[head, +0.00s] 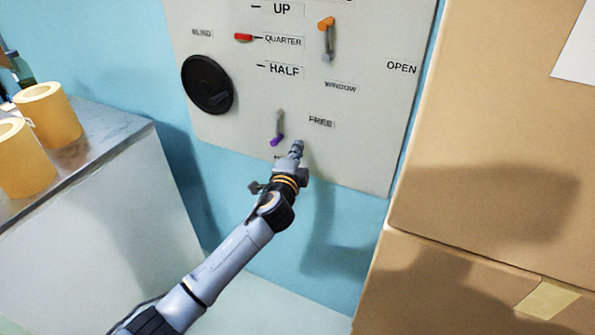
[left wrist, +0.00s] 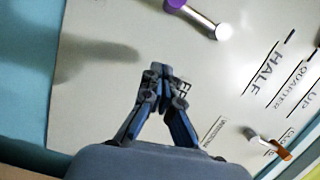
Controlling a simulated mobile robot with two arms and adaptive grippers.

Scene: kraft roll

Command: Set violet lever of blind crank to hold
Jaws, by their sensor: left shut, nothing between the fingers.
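The violet lever (head: 278,128) is on the lower part of the pale panel (head: 360,150). Its grey arm hangs down, with the violet tip slightly left of its pivot. The FREE label (head: 321,122) is to its right; no hold label is readable. The left wrist view shows the lever's arm (left wrist: 203,21) at the top, its tip cut by the edge. A round black disc (head: 207,84), perhaps the blind crank, is up left, under the BLIND label. My left gripper (head: 297,146) is shut and empty, just right of the violet tip; contact is not clear. My right gripper is out of view.
An orange-tipped lever (head: 327,38) and a red marker (head: 243,37) by QUARTER are higher on the panel. Stacked cardboard boxes (head: 490,130) stand close on the right. A grey counter (head: 95,140) with tan rolls (head: 47,115) is on the left.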

